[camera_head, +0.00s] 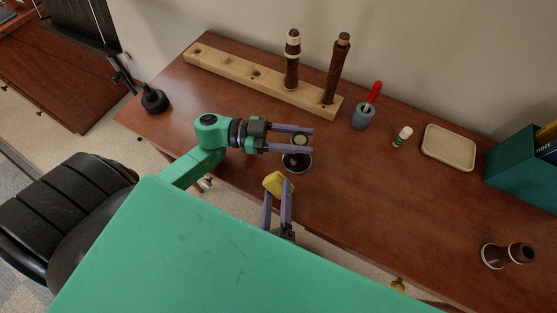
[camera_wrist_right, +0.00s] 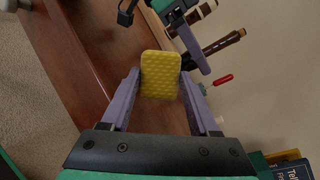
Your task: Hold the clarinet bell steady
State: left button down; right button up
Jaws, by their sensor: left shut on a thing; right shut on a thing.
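The clarinet bell (camera_head: 297,164) stands upright on the brown table in the head view, its dark flared end with a pale rim at the bottom. My left gripper (camera_head: 306,139) reaches in from the left and is shut on its narrower upper part, with one finger on each side. My right gripper (camera_head: 277,197) is just below, near the table's front edge. It is shut on a yellow textured pad (camera_head: 276,183), which also shows between the fingers in the right wrist view (camera_wrist_right: 160,75). I cannot tell whether the pad touches the bell.
A wooden peg rack (camera_head: 225,72) at the back holds two upright dark clarinet pieces. A blue-grey cup (camera_head: 364,117) with a red-handled tool, a small white-and-green tube (camera_head: 403,136) and a beige tray (camera_head: 449,147) stand to the right. A brown flared piece (camera_head: 508,256) lies at lower right.

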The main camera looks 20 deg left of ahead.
jog(key=shift+w, duration=0.1)
jog(key=shift+w+a+f+m+t+h, duration=0.15)
jog(key=shift+w+f+t+h, duration=0.15)
jog(key=shift+w, duration=0.5)
jog(key=shift+w+d+f+m+t+h, duration=0.1)
jog(key=shift+w+f+m+h, duration=0.2)
jog(key=shift+w, duration=0.45)
jog(key=shift+w+a+f+m+t+h, duration=0.15)
jog(key=shift+w+h, duration=0.25)
jog(key=shift+w, duration=0.4)
jog(key=shift+w+d+f, duration=0.1)
jog(key=shift+w+f, duration=0.05)
jog(key=shift+w, duration=0.25)
jog(key=shift+w+r, duration=0.1)
jog(key=shift+r, duration=0.1)
jog(key=shift+d, duration=0.15)
dwell(0.3)
jog(key=shift+d, duration=0.55)
jog(key=shift+s+f, duration=0.25)
jog(key=shift+s, duration=0.05)
